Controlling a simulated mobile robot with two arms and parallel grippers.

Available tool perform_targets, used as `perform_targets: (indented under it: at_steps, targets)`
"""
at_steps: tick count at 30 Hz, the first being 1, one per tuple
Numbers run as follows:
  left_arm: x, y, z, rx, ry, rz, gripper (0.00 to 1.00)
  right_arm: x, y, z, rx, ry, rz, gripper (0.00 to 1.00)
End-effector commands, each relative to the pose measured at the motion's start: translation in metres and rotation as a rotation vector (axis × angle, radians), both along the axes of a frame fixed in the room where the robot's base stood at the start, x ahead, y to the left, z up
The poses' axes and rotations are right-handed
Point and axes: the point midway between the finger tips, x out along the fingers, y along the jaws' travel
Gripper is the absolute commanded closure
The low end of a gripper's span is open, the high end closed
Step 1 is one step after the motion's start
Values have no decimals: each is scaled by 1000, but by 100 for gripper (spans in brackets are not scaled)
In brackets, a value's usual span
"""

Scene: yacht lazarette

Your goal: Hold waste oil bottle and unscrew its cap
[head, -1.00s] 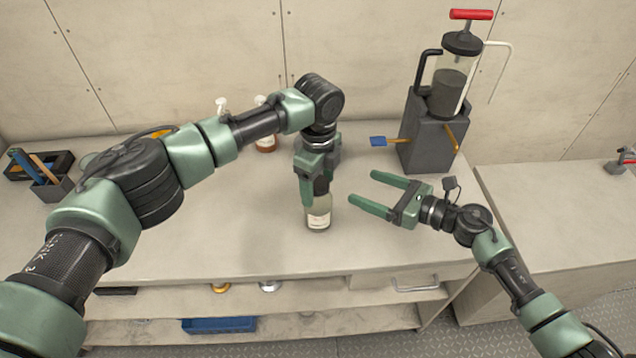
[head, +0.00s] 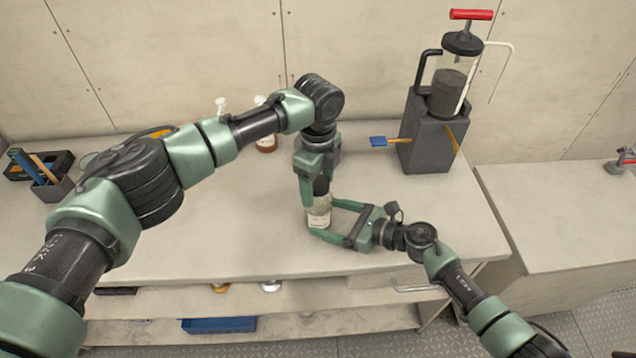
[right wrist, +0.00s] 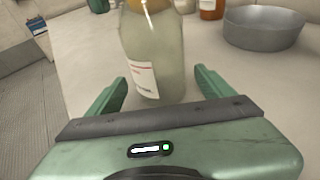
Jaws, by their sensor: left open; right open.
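The waste oil bottle (head: 319,212), pale and translucent with a white label, stands upright on the bench top. In the right wrist view the bottle (right wrist: 155,60) stands between and just beyond the open fingers (right wrist: 160,88). I cannot tell whether any finger touches it.
An extractor pump with a red handle (head: 470,15) stands on a grey block (head: 428,140) at the back right. An amber bottle (head: 266,143) is behind my left arm. A grey bowl (right wrist: 262,28) shows in the right wrist view. The bench's front edge is close below.

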Motion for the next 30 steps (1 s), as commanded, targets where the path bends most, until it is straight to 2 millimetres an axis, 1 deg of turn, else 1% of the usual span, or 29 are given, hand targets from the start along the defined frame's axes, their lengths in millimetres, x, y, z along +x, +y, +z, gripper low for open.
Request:
perform_targets:
  at_steps: [1,6,12,18,19,20,21,23,24,30]
  targets:
    - [0,0,0,0,0,0,31,3,6,-1,2,1,2,18]
    - [0,0,0,0,0,0,31,11,17,-6,2,1,-1,18]
    - [0,0,0,0,0,0,31,14,21,-8,0,0,0,18]
    - [0,0,0,0,0,0,31,14,21,-8,0,0,0,18]
    - [0,0,0,0,0,0,31,14,21,-8,1,1,0,20]
    - [0,0,0,0,0,0,31,14,21,-8,1,1,0,29]
    - [0,0,0,0,0,0,31,14,21,-8,1,1,0,40]
    - [0,0,0,0,0,0,31,14,21,-8,1,1,0,56]
    - [0,0,0,0,0,0,31,14,21,-8,1,1,0,68]
    - [0,0,0,0,0,0,31,14,21,-8,1,1,0,68]
